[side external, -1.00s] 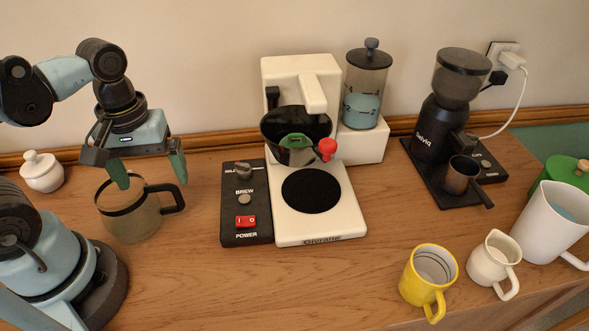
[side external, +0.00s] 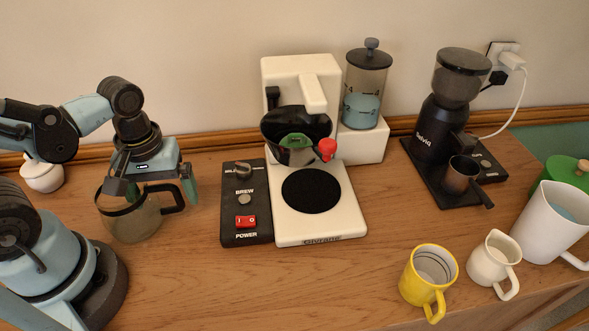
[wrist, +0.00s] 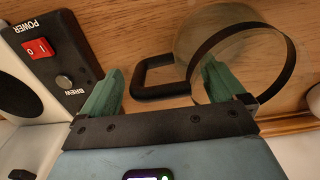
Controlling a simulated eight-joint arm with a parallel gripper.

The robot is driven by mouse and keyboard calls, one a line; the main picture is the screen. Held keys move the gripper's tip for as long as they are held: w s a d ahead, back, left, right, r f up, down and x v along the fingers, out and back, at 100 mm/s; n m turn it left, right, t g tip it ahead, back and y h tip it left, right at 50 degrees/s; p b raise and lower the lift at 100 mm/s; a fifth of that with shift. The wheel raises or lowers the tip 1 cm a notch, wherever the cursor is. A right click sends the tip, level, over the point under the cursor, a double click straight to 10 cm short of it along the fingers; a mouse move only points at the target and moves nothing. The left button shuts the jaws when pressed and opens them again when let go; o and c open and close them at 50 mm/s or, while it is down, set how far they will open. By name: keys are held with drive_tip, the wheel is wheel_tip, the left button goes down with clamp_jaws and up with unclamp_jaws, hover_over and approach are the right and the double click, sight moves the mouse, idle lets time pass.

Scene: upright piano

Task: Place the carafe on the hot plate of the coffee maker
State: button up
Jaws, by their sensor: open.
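The glass carafe (side external: 137,222) with a black band and black handle stands on the wood counter at the left in the side view. It also shows in the wrist view (wrist: 222,42), its black handle (wrist: 160,76) lying between my spread green fingers. My gripper (side external: 160,192) is open and down at the carafe's handle; in the wrist view (wrist: 158,88) one finger reaches the rim side. I cannot tell whether the fingers touch it. The white coffee maker (side external: 346,225) stands in the middle, its round black hot plate (side external: 311,191) bare. A dark filter basket (side external: 296,135) sits above the plate.
The control box (side external: 245,202) with a red switch stands between carafe and hot plate. A white lidded jar (side external: 42,174) is behind my arm. A grinder (side external: 440,135), yellow mug (side external: 429,276) and white jugs (side external: 494,262) are at right. The front middle counter is clear.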

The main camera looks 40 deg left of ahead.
drive_tip(key=c, duration=1.4)
drive_tip(key=shift+r, duration=0.15)
drive_tip(key=shift+r, duration=4.75)
drive_tip(key=shift+w+r, duration=0.25)
drive_tip(key=w+r+m, duration=0.3)
drive_tip(key=w+m, duration=0.6)
drive_tip(key=w, duration=0.4)
drive_tip(key=shift+r, duration=0.3)
